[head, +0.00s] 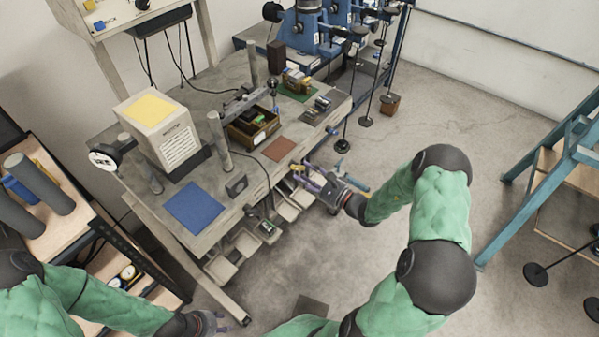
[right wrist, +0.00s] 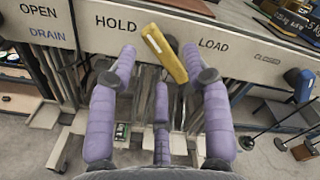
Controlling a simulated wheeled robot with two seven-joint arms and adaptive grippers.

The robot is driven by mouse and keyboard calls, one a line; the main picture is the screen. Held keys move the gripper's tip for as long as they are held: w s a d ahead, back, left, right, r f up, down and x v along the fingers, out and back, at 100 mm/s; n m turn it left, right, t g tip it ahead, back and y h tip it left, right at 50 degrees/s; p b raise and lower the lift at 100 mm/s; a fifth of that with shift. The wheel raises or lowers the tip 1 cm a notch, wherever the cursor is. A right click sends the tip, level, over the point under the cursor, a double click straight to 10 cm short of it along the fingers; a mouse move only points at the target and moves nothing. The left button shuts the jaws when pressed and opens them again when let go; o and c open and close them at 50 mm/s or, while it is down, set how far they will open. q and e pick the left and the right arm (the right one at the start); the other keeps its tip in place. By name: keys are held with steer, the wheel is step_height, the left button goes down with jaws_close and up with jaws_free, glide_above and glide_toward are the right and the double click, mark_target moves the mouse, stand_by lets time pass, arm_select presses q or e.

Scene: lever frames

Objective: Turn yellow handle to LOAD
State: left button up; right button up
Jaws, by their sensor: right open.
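The yellow handle (right wrist: 165,54) shows in the right wrist view in front of the front rail, between the printed words HOLD (right wrist: 115,23) and LOAD (right wrist: 213,44). It is tilted, with its upper end toward HOLD and its lower end toward LOAD. My right gripper (right wrist: 159,68) is open, its purple fingers on either side of the handle. I cannot tell whether any finger touches it. In the head view my right gripper (head: 318,178) is at the workbench's front edge and hides part of that area. My left gripper (head: 213,321) is low in the head view, partly cut off, away from the handle.
The rail also carries OPEN, DRAIN and CLOSED labels. A blue handle (right wrist: 299,83) is to the right in the right wrist view. The workbench (head: 232,205) holds a beige box (head: 160,130) and a blue mat (head: 194,207). Open floor (head: 440,120) lies behind my right arm.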

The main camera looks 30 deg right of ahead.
steer(key=shift+x, duration=1.45)
jaws_close()
